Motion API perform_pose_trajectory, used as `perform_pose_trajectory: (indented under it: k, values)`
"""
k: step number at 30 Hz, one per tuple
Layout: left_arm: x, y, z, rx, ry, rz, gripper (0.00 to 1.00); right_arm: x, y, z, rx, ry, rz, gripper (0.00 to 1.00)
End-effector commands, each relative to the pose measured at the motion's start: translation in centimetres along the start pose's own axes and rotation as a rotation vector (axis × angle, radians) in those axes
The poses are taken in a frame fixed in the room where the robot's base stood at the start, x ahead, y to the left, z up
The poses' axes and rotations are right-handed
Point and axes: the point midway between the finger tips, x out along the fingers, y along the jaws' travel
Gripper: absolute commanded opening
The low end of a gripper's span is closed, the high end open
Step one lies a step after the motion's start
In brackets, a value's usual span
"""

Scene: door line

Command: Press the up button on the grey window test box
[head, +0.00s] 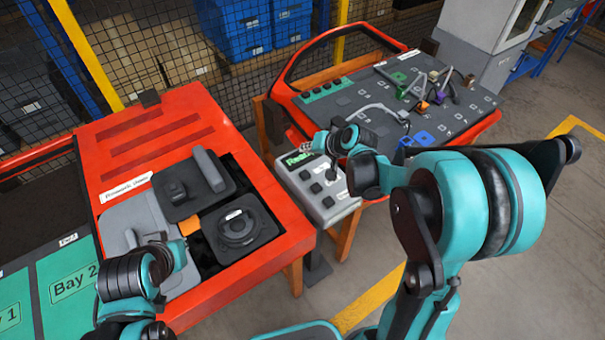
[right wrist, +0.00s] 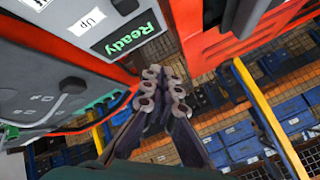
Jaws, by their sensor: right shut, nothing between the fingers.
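The grey window test box (head: 314,202) stands between the two red stations in the head view, with a green "Ready" display (head: 298,158) and several dark square buttons. In the right wrist view the box's "Ready" display (right wrist: 128,33) and an "Up" label (right wrist: 88,21) show at the upper left, with a dark button (right wrist: 125,5) cut by the top edge. My right gripper (head: 309,147) is over the display end of the box; its fingers (right wrist: 165,95) are shut and empty. Contact cannot be told. My left gripper (head: 168,248) is low over the left red station; its fingers are unclear.
A red door with a dark panel, cables and coloured clips (head: 420,105) lies right of the box. The left red station (head: 240,265) holds grey and black parts in a tray. Blue crates (head: 240,30) stand behind the mesh fence. Floor at the right is clear.

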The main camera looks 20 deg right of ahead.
Motion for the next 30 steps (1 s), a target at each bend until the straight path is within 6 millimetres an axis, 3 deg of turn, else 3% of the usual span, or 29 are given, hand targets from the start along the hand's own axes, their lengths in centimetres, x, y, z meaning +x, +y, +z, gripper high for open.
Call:
perform_pose_trajectory:
  k: [14,30]
  values:
    - [0.5,0.0,0.3,0.0,0.0,0.0,0.0,0.5,0.4,0.4,-0.001,0.0,0.001,0.0]
    - [5.0,0.0,3.6,0.0,0.0,0.0,0.0,5.3,3.9,3.9,-0.001,0.0,0.001,0.0]
